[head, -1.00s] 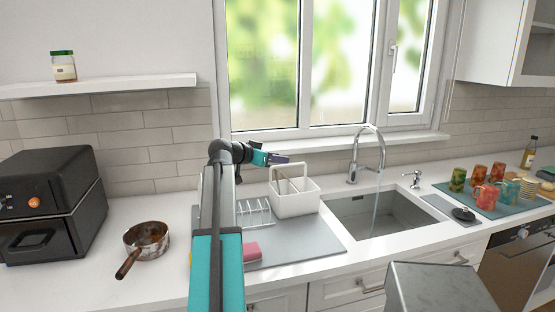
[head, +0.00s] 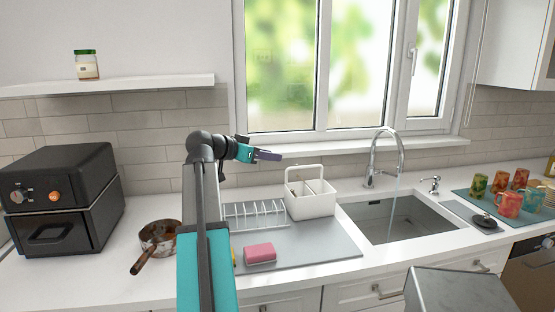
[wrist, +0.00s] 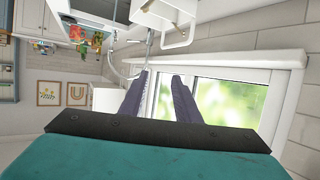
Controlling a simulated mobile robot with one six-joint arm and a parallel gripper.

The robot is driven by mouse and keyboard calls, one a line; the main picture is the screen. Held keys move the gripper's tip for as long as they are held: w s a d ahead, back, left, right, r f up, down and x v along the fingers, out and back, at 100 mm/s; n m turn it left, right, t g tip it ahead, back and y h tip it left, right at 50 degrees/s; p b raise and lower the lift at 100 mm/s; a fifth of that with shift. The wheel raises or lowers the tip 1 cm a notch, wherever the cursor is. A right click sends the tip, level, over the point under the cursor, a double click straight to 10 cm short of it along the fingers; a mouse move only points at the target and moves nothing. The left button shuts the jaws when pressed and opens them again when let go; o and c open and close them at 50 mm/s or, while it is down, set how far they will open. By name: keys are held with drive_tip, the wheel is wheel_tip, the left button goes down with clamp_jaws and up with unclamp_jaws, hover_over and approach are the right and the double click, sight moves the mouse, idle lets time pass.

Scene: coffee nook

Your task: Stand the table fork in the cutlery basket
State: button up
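The white cutlery basket (head: 312,207), with an arched handle and a divider, stands upright on the grey mat by the sink. A thin brownish piece shows inside its left compartment (head: 293,191); it is too small to tell if it is the fork. No fork shows clearly elsewhere. My gripper (head: 268,155) is in the air, above and to the left of the basket, in front of the window sill. In the wrist view its two purple fingers (wrist: 160,80) are apart with nothing between them. Part of the basket (wrist: 182,43) shows beyond the fingertips there.
The dish rack (head: 255,214) and a pink sponge (head: 260,253) are on the grey mat (head: 325,245). The sink (head: 395,218) and running tap (head: 386,160) are to the right. A pan (head: 160,237) and black oven (head: 65,200) are to the left.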

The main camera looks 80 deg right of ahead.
drive_tip(key=shift+w+a+r, duration=0.25)
drive_tip(key=shift+w+a, duration=0.1)
drive_tip(key=shift+a, duration=0.25)
drive_tip(key=shift+w, duration=0.1)
idle(0.9)
